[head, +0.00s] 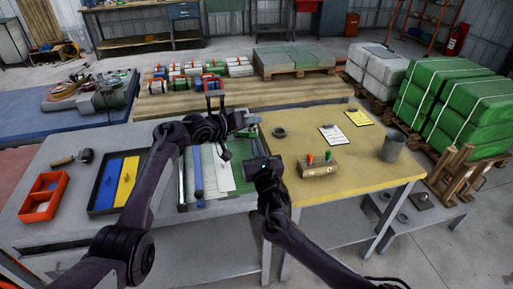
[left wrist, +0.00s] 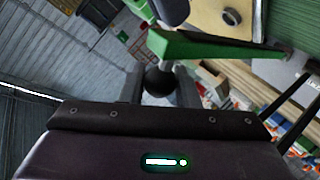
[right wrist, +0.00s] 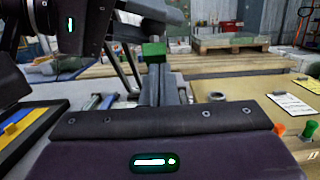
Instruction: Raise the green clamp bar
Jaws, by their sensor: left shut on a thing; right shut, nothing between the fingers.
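The green clamp bar (left wrist: 215,47) runs across the upper part of the left wrist view, beyond the fingers. A black ball knob (left wrist: 158,77) sits between the fingers of my left gripper (left wrist: 158,90), which is shut on it. How the knob joins the bar is hard to see.
A yellow table (head: 345,170) stands to the right, with a wooden block holding screwdrivers (head: 318,169) near my right arm. A tray with blue and yellow inserts (head: 92,208) and a red bin (head: 29,212) lie left. Stacked green sacks (head: 440,95) stand at the right.

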